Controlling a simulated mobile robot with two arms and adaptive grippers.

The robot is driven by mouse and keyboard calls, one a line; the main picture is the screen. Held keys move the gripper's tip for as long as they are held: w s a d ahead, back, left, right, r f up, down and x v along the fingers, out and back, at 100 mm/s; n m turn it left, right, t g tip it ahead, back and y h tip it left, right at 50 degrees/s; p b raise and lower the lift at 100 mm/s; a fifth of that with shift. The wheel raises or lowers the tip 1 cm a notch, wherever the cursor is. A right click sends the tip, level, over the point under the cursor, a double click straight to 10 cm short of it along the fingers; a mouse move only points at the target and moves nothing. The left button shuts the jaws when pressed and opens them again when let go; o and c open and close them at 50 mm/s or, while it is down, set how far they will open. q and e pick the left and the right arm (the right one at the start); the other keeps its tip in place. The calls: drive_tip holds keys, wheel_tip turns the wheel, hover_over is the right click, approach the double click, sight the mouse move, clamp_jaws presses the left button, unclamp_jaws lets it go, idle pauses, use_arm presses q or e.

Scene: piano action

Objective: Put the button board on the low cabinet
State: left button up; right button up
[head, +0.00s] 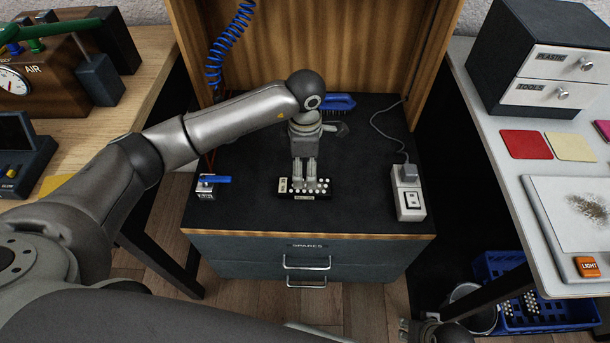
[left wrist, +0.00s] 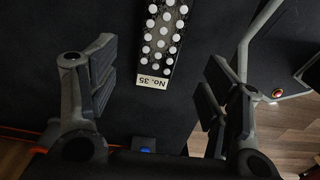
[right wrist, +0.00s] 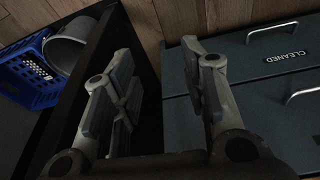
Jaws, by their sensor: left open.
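The button board (head: 318,186), a black strip with rows of white buttons, lies on the black top of the low cabinet (head: 255,212). It also shows in the left wrist view (left wrist: 163,40), with a label "No. 35". My left gripper (head: 304,168) points down over the board. Its fingers are apart (left wrist: 157,85), with no board between the pads that I can see; contact is unclear. My right gripper (right wrist: 165,95) is open and empty, low in front of the cabinet drawers. Only part of it shows at the bottom of the head view.
A small box with a blue lever (head: 207,187) and a white socket block (head: 408,200) stand on the cabinet top, with a blue brush (head: 338,102) behind. A blue crate (head: 540,312) with similar dotted boards and a grey bucket (head: 470,300) sit lower right.

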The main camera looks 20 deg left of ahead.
use_arm(q)
wheel_tip(320, 180, up, 5)
drive_tip(key=shift+r, duration=0.1)
use_arm(e)
drive_tip(key=shift+s+f, duration=0.2)
drive_tip(key=shift+f, duration=0.85)
